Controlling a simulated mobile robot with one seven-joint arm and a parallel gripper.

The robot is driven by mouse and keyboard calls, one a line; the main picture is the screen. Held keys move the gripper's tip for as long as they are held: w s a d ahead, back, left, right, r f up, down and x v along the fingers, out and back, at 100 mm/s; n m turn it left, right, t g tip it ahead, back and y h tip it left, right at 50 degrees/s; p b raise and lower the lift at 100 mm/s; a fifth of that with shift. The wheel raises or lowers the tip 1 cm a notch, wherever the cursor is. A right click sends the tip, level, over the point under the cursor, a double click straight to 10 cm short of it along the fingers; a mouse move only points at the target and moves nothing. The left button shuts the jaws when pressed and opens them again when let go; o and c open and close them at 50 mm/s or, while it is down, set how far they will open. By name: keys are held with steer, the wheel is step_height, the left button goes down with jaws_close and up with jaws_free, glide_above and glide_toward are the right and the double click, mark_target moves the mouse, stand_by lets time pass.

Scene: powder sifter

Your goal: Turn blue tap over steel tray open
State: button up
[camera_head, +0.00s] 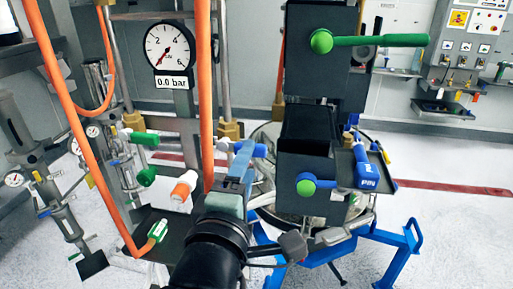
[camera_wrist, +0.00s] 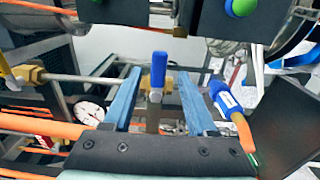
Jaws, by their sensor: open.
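A blue tap handle (camera_wrist: 158,70) stands upright on a metal stem in the middle of the wrist view. My gripper (camera_wrist: 159,78) is open, with one long blue-grey finger on each side of the handle and a visible gap to both. In the head view my gripper (camera_head: 242,150) reaches away from the camera, and a blue piece (camera_head: 260,150) shows just right of its fingers; they hide part of it. I cannot make out a steel tray with certainty in either view.
A gauge (camera_head: 168,48) above a "0.0 bar" label stands at the back left. Orange hoses (camera_head: 204,90) rise left of my gripper. A dark box-like machine (camera_head: 305,130) with green-knobbed handles stands close on the right. A blue labelled connector (camera_head: 367,172) hangs beside it.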

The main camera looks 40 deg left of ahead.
steer(key=x, duration=0.8)
steer(key=shift+b, duration=0.4)
steer(key=shift+d+r, duration=0.1)
jaws_close()
stand_by(0.8)
